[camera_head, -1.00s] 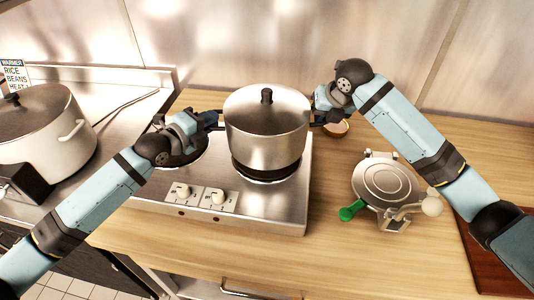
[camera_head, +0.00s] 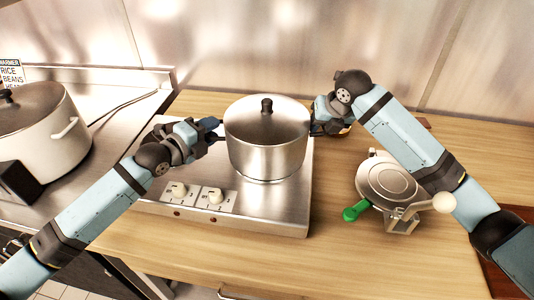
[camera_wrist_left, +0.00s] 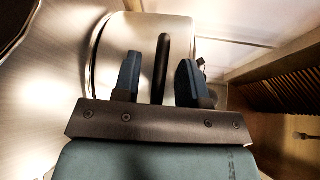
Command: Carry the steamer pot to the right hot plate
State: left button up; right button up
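The steamer pot (camera_head: 266,148), steel with a domed lid and black knob, sits upright over the right burner of the steel hot plate unit (camera_head: 262,209). The burner under it is hidden. My left gripper (camera_head: 213,130) is at the pot's left handle. In the left wrist view its two fingers (camera_wrist_left: 160,80) stand apart on either side of the black handle (camera_wrist_left: 161,68), with gaps on both sides. My right gripper (camera_head: 321,120) is at the pot's right side, by the right handle; its fingers are too dark and small to read.
A large white cooker (camera_head: 42,135) stands on the steel counter at the left. A round press with a green handle (camera_head: 388,186) stands on the wooden counter (camera_head: 330,245) to the right.

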pick_arm(q)
jog(key=shift+a, duration=0.1)
pick_arm(e)
jog(key=shift+d+r, duration=0.1)
jog(key=shift+r, duration=0.15)
pick_arm(q)
jog(key=v, duration=1.2)
pick_arm(e)
jog(key=v, duration=1.1)
jog(key=shift+s+r, duration=0.2)
jog(key=shift+r, duration=0.1)
pick_arm(q)
jog(key=shift+s, duration=0.1)
pick_arm(e)
jog(key=shift+f, duration=0.1)
